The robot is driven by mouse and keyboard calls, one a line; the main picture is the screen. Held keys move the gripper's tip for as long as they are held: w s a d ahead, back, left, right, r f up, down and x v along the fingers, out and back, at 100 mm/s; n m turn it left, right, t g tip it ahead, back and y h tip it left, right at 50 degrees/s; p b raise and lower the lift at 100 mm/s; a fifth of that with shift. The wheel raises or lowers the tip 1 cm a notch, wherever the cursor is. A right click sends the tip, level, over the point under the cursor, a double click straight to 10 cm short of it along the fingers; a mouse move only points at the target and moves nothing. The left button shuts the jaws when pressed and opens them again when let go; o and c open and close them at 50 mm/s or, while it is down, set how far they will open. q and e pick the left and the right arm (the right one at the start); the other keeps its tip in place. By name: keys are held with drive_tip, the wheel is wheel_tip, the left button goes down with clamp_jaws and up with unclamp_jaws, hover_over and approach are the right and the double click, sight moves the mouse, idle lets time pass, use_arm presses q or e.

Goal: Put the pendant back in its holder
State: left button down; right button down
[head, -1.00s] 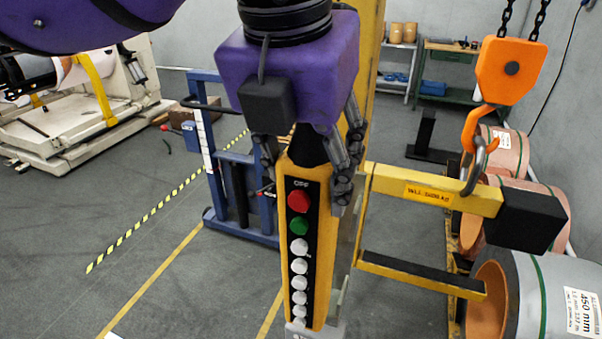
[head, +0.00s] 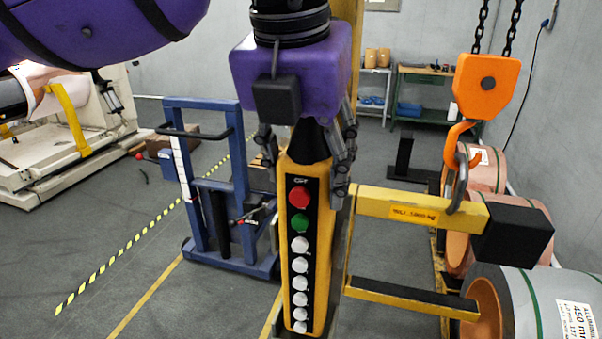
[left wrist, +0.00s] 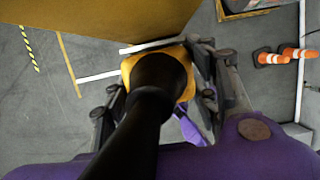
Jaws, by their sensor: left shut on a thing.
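The pendant (head: 309,240) is a long yellow control box with a black face, a red button, a green button and several white ones. It hangs upright in the middle of the head view. My left gripper (head: 305,165), with its purple wrist, is shut on the pendant's upper end from above. In the left wrist view the gripper (left wrist: 158,100) has its fingers on both sides of the yellow body, and the pendant's black neck (left wrist: 155,85) runs toward the camera. I cannot make out the holder clearly. My right gripper is not in view.
A yellow post (head: 346,210) stands close behind the pendant. A yellow beam (head: 405,207) hangs from an orange hoist hook (head: 485,85) at right, near large copper coils (head: 500,305). A blue lift cart (head: 215,190) stands at left. Orange cones (left wrist: 268,58) show in the wrist view.

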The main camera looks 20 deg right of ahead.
sight(307, 188)
use_arm(q)
drive_tip(key=shift+f, duration=1.45)
drive_tip(key=c, duration=0.6)
unclamp_jaws()
drive_tip(key=shift+f, duration=0.1)
